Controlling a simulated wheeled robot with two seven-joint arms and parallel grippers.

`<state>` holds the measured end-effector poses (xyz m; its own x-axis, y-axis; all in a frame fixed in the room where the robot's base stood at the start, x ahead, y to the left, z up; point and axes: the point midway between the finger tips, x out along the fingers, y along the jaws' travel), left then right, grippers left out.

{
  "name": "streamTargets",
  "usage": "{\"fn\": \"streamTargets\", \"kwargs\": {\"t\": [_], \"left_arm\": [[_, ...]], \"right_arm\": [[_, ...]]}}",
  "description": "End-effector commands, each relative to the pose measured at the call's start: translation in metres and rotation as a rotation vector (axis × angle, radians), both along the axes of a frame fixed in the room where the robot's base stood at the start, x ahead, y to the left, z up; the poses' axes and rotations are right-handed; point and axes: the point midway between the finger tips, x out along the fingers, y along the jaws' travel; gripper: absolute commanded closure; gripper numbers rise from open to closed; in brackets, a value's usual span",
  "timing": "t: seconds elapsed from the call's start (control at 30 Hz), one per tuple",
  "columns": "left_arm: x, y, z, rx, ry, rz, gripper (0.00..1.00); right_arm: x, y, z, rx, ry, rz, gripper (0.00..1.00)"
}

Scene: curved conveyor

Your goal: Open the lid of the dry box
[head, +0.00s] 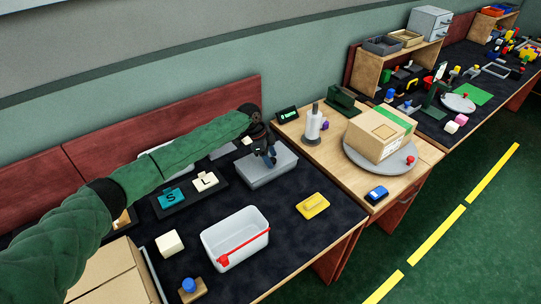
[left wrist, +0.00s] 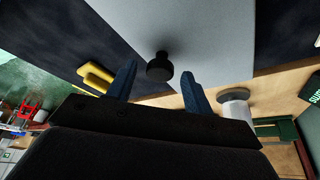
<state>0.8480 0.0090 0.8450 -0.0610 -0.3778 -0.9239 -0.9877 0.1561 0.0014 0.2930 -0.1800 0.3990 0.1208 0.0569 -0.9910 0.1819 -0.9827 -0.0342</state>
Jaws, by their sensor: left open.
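The dry box appears to be the low grey box (head: 269,174) at the back of the dark work mat, below my left gripper. Its flat grey lid (left wrist: 215,50) fills the upper middle of the left wrist view and looks closed. A round black knob (left wrist: 159,68) stands on the lid. My left gripper (head: 267,156) is over the lid, pointing down. In the left wrist view its two blue fingers (left wrist: 158,78) are apart, with the knob in the gap between them; contact is not visible. My right gripper is not in view.
A white bin (head: 232,222) with a red handle and a yellow block (head: 312,205) stand nearer on the mat. Letter tiles (head: 170,197) lie left of the box. A wooden table with a paper roll (head: 313,125) and carton (head: 376,138) adjoins on the right.

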Motion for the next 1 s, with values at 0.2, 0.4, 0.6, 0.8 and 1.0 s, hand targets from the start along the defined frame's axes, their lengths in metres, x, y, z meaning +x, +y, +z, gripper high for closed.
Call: {"fn": "streamTargets", "kwargs": {"t": [0.2,0.4,0.6,0.8,1.0], "left_arm": [[0.0,-0.0004,-0.0023,0.0,0.0,0.0,0.49],[0.0,-0.0004,-0.0021,0.0,0.0,0.0,0.7],[0.0001,-0.0002,-0.0021,0.0,-0.001,0.0,1.0],[-0.0011,0.0003,-0.0006,-0.007,0.008,0.001,1.0],[-0.0095,0.0025,0.0062,-0.047,0.064,0.001,1.0]], "right_arm": [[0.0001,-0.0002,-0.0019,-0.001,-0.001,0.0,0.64],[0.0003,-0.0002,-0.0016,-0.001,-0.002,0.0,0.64],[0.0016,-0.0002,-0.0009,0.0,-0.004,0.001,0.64],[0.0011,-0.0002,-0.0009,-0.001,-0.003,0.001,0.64],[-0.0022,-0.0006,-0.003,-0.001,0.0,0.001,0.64]]}}
